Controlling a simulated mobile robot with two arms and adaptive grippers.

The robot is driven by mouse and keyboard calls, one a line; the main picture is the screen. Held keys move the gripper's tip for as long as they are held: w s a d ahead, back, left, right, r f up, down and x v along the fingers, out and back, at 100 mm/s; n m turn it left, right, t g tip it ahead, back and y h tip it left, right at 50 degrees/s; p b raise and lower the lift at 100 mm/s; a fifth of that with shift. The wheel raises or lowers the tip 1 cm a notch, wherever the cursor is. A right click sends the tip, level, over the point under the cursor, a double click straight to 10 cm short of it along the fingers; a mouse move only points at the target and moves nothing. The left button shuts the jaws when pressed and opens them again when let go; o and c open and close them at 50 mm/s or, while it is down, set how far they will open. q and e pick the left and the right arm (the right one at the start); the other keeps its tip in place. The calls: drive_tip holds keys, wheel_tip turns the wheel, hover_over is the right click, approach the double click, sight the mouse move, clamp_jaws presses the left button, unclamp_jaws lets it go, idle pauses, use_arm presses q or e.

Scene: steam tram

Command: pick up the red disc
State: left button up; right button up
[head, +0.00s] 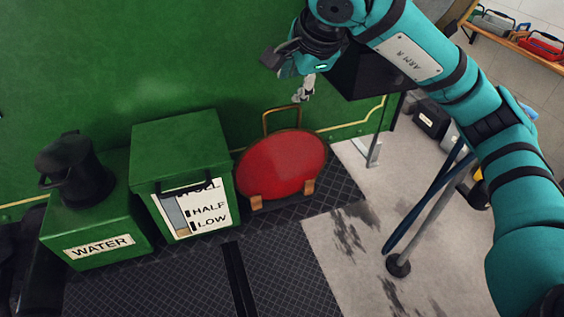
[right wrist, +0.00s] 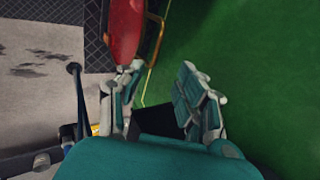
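The red disc (head: 283,165) stands on edge against the green wall, propped on two small wooden blocks, with a brass handle loop (head: 281,117) at its top. In the right wrist view the disc (right wrist: 125,28) is at the top, beyond the fingertips. My right gripper (head: 304,88) is above and slightly right of the disc, apart from it. In the right wrist view its two fingers (right wrist: 160,82) are spread, with nothing between them. My left gripper is not clearly seen; only dark parts show at the lower left edge.
Left of the disc stand a green box with a level label (head: 182,160) and a green WATER box (head: 100,215) bearing a black jug (head: 75,168). A grey post (head: 430,215) with a blue rope stands at right. The dark patterned floor (head: 290,250) before the disc is clear.

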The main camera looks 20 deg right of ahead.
sight(282, 107)
drive_tip(key=p+x, duration=0.1)
drive_tip(key=x, duration=0.2)
drive_tip(key=p+x, duration=0.1)
drive_tip(key=x, duration=0.2)
drive_tip(key=p+x, duration=0.2)
drive_tip(key=x, duration=0.2)
drive_tip(key=shift+s+a+f, duration=0.1)
drive_tip(key=shift+s+a, duration=0.2)
drive_tip(key=shift+a, duration=0.05)
drive_tip(key=shift+w+f, duration=0.3)
drive_tip(key=shift+f, duration=0.15)
clamp_jaws()
drive_tip(key=shift+r, duration=0.15)
